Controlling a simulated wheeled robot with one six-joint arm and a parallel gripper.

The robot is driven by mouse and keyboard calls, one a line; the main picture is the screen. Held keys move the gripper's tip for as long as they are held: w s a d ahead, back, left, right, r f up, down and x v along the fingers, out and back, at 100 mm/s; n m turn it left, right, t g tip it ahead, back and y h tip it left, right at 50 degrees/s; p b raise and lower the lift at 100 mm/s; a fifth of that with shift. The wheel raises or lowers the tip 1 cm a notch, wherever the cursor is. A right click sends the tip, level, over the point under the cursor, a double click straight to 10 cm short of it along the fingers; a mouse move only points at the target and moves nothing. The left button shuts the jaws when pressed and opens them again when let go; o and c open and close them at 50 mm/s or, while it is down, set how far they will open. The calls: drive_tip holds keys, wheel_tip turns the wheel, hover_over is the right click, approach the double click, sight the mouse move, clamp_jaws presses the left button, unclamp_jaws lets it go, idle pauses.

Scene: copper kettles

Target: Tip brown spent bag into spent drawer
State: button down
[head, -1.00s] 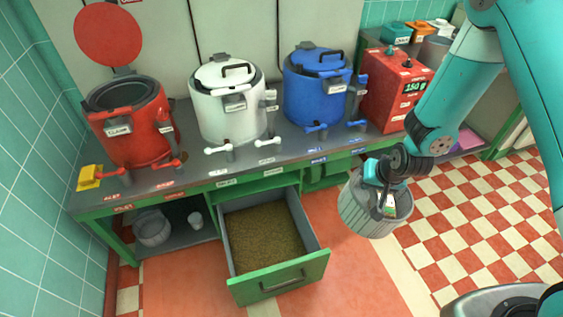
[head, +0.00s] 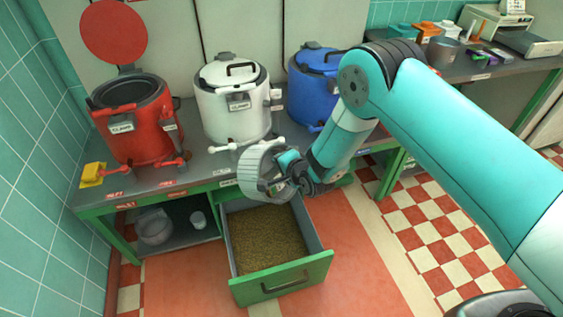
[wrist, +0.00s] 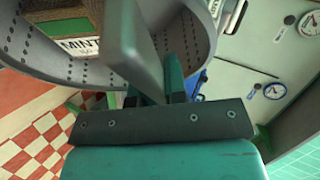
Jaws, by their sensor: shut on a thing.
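The spent drawer (head: 317,268) is green-fronted and pulled out below the counter, with brown-green grainy matter (head: 268,240) in it. My gripper (head: 290,172) is shut on a grey ribbed container (head: 249,172) and holds it tilted on its side above the back of the drawer. In the wrist view the container (wrist: 198,28) shows as a curved grey wall with small holes, and a flat grey piece stands between the fingers. I see no brown bag; what the container holds is hidden.
A red kettle (head: 143,138) with its lid raised, a white kettle (head: 213,100) and a partly hidden blue kettle (head: 312,95) stand on the counter behind. Taps jut from their fronts. A yellow block (head: 92,175) sits at the left. Floor in front of the drawer is clear.

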drive_tip(key=f+b, duration=0.1)
drive_tip(key=b, duration=0.2)
drive_tip(key=f+t+y+b, duration=0.1)
drive_tip(key=b, duration=0.2)
drive_tip(key=d+f+b, duration=0.1)
drive_tip(key=b, duration=0.2)
drive_tip(key=shift+s+m+t+y, duration=0.25)
drive_tip(key=shift+m+t+y, duration=0.05)
drive_tip(key=shift+m+t, duration=0.1)
drive_tip(key=f+t+b, duration=0.1)
drive_tip(key=b, duration=0.9)
drive_tip(key=d+f+m+t+y+b, duration=0.1)
drive_tip(key=b, duration=0.9)
drive_tip(key=shift+s+d+f, duration=0.15)
drive_tip(key=shift+s+f, duration=0.15)
drive_tip(key=shift+s, duration=0.1)
drive_tip(key=b, duration=0.3)
drive_tip(key=f+y+b, duration=0.1)
drive_tip(key=b, duration=0.2)
drive_tip(key=shift+s+d+t, duration=0.15)
drive_tip(key=shift+d+t, duration=0.05)
drive_tip(key=shift+t, duration=0.2)
